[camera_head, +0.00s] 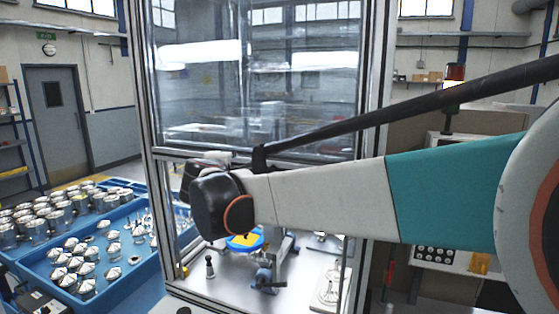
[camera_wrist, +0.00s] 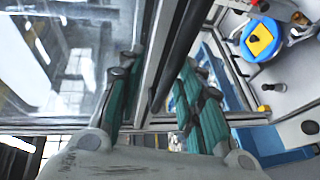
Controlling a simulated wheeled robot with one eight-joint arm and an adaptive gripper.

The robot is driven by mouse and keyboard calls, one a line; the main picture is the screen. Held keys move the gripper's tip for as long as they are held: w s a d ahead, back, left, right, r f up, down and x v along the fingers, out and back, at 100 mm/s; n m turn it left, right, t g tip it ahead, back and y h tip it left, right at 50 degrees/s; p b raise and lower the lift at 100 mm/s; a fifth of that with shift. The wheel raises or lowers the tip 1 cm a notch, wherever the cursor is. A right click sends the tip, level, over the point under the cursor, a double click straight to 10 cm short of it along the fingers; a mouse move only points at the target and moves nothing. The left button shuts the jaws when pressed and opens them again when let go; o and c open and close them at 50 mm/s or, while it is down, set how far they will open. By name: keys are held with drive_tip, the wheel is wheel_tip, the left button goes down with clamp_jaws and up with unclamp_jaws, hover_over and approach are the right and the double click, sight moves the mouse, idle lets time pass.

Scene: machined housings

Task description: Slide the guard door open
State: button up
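The guard door (camera_head: 255,80) is a clear, reflective panel in a metal frame, filling the upper front of the machine enclosure in the head view. Below its lower edge, the inside of the enclosure shows. In the wrist view the clear panel (camera_wrist: 65,55) is on the left, with a long dark bar (camera_wrist: 182,50) along its edge. My gripper (camera_wrist: 158,72) has its two teal and black fingers apart, one on each side of the bar in the picture. I cannot tell whether they touch it. My arm hides most of the gripper in the head view.
Inside the enclosure are a blue disc with a yellow top (camera_head: 245,241) and small fixtures. Blue trays (camera_head: 100,290) of metal parts stand at left. A control panel (camera_head: 450,258) and a signal lamp (camera_head: 454,75) are at right. Upright frame posts flank the opening.

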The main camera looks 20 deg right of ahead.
drive_tip(key=p+v, duration=0.4)
drive_tip(key=v, duration=0.9)
drive_tip(key=shift+s, duration=0.25)
idle(0.7)
drive_tip(key=shift+c, duration=0.2)
